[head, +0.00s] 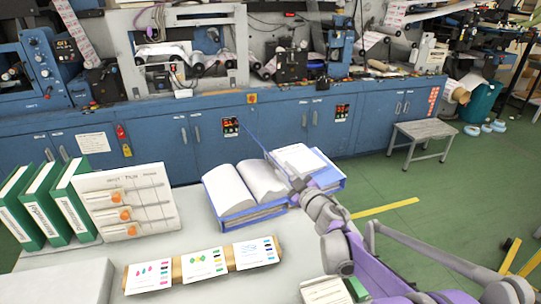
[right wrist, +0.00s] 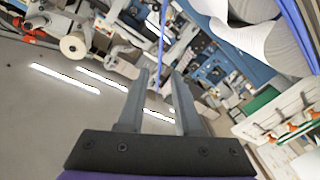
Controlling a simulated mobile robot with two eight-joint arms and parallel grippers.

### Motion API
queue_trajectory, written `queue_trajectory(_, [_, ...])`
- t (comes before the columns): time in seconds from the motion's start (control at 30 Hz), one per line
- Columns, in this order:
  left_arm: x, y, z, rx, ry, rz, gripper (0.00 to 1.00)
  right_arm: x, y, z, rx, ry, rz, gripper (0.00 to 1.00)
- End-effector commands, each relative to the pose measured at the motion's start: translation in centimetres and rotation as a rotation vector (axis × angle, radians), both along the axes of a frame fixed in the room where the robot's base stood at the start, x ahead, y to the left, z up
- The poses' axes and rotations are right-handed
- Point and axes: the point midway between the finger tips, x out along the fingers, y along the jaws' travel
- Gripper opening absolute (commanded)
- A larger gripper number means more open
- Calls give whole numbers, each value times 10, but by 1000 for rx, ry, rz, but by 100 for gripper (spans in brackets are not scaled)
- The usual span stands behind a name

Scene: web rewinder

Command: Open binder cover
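A blue binder lies open on the grey table, with curved white pages on its left part (head: 245,190) and flatter pages on its right part (head: 300,160). A thin blue strip (head: 254,138), seemingly a cover seen edge-on, stands up behind the middle. My right gripper (head: 277,162) is over the binder, near the foot of this strip. In the right wrist view its two fingers (right wrist: 160,72) are apart, and the blue strip (right wrist: 162,35) runs between them in the picture. Contact cannot be told. My left gripper is not in view.
Green binders (head: 45,205) and a white board with orange knobs (head: 126,201) stand at the table's left. A holder with printed cards (head: 175,272) lies in front. Blue machine cabinets (head: 190,140) are behind the table. A grey stool (head: 423,132) stands on the green floor.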

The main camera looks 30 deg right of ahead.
Motion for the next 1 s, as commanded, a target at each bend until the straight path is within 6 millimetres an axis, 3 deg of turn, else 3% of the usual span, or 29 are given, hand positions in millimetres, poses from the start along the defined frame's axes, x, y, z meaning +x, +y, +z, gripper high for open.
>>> queue_trajectory(0.5, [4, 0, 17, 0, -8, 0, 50, 88, -2, 2, 0, -2, 1, 34])
queue_trajectory(0.7, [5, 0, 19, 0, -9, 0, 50, 102, -3, 2, 0, -1, -1, 34])
queue_trajectory(0.97, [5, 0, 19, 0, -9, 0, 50, 103, -3, 1, 0, -1, -1, 34])
queue_trajectory(1.0, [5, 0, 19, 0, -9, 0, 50, 103, -3, 1, 0, -1, -1, 30])
